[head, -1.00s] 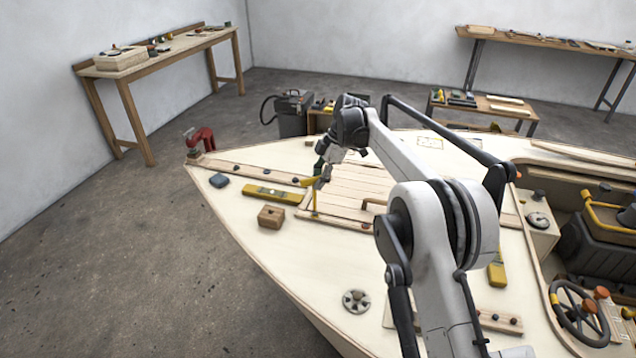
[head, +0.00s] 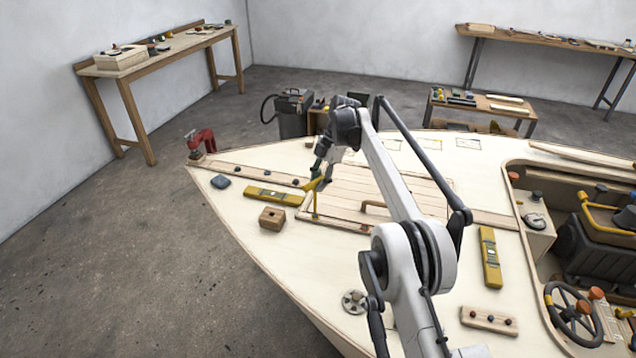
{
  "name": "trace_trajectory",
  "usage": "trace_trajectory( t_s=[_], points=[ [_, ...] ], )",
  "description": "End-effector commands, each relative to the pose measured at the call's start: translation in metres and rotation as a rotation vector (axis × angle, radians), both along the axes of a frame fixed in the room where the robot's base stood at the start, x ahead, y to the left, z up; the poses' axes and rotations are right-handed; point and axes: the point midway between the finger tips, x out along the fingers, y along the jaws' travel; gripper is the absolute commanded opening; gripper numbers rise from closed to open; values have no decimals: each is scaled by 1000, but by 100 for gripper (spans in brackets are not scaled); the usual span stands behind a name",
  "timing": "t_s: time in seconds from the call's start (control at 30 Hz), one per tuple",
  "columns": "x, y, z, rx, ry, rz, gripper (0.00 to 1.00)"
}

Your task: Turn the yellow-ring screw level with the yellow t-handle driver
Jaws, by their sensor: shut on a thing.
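My gripper (head: 322,178) is over the foredeck, near the left edge of the slatted hatch panel. It is shut on the yellow t-handle driver (head: 315,200), whose thin shaft points down toward the panel's front-left corner. The driver looks close to upright. The screw and its yellow ring are too small to make out at the driver's tip, so I cannot tell whether the tip touches it.
A yellow level (head: 271,195), a wooden block (head: 272,218) and a blue-grey pad (head: 220,181) lie left of the driver. A red clamp (head: 203,141) grips the bow. Another yellow level (head: 490,257) and a steering wheel (head: 575,314) are at right.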

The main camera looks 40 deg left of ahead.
Motion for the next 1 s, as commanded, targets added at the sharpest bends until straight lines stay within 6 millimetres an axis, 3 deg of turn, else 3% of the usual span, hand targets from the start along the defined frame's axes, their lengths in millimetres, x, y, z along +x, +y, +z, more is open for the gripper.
trace_trajectory(
  t_s=[1.0],
  points=[
    [0,0,-13,1,0,-1,0]
  ],
)
